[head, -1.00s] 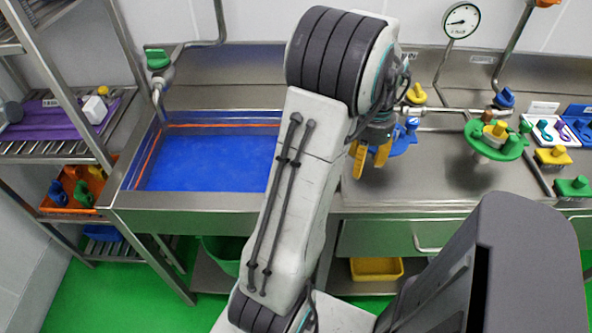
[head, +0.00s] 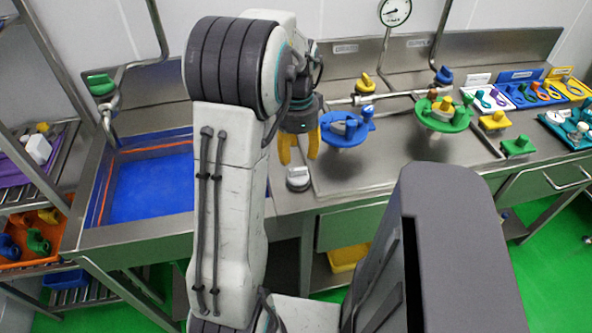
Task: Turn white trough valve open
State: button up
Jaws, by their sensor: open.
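The steel trough (head: 80,239) with a blue floor stands at the left. I cannot make out a white handle on that pipe. My gripper (head: 299,150) has yellow fingers that point down, apart and empty. It hangs over the steel counter, right of the trough and well away from the green handle. My arm hides the trough's right part.
A blue fitting (head: 345,127) stands just right of my gripper, and a green one (head: 443,113) farther right. A wire shelf (head: 38,195) stands at the left.

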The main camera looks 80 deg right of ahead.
aim_at(297, 171)
jog(key=shift+f, duration=3.7)
jog(key=shift+o, duration=0.3)
grip_shut()
